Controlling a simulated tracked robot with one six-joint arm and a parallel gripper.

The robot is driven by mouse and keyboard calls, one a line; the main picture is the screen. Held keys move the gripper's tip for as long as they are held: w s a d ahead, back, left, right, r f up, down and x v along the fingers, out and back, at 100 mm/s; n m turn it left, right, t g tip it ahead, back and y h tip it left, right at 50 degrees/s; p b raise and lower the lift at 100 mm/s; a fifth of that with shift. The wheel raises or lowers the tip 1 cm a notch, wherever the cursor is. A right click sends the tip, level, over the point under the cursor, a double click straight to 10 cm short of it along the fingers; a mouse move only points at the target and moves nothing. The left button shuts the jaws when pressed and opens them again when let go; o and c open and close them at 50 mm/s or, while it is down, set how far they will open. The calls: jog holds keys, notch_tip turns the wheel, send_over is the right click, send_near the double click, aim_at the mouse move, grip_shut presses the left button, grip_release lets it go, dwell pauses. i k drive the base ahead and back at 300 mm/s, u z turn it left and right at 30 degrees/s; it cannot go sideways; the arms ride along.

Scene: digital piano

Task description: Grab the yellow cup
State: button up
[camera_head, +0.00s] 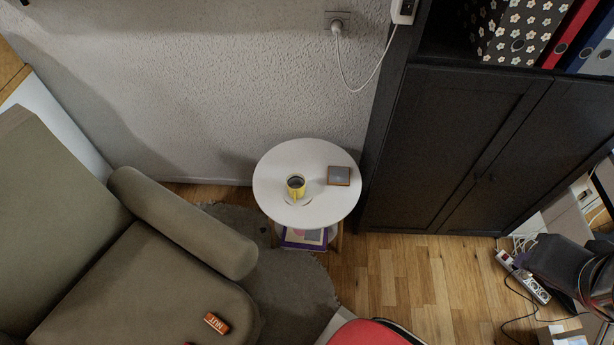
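The yellow cup (295,188) stands upright on the small round white side table (272,172), a little left of the middle of the tabletop. Its open top shows a dark inside. Its handle seems to point toward the camera, but it is too small to be sure. My gripper does not show in this view, so nothing of mine is seen near the cup.
A small framed square (339,176) lies right of the cup. A sofa (180,215) is at the left, a dark cabinet (465,140) at the right. A red-topped thing (370,333) is at the bottom. Wooden floor (410,275) is bare before the cabinet. A power strip (522,277) lies far right.

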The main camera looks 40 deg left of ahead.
aim_at(295, 183)
jog(key=z, duration=0.05)
jog(key=i, duration=1.3)
jog(key=u, duration=4.4)
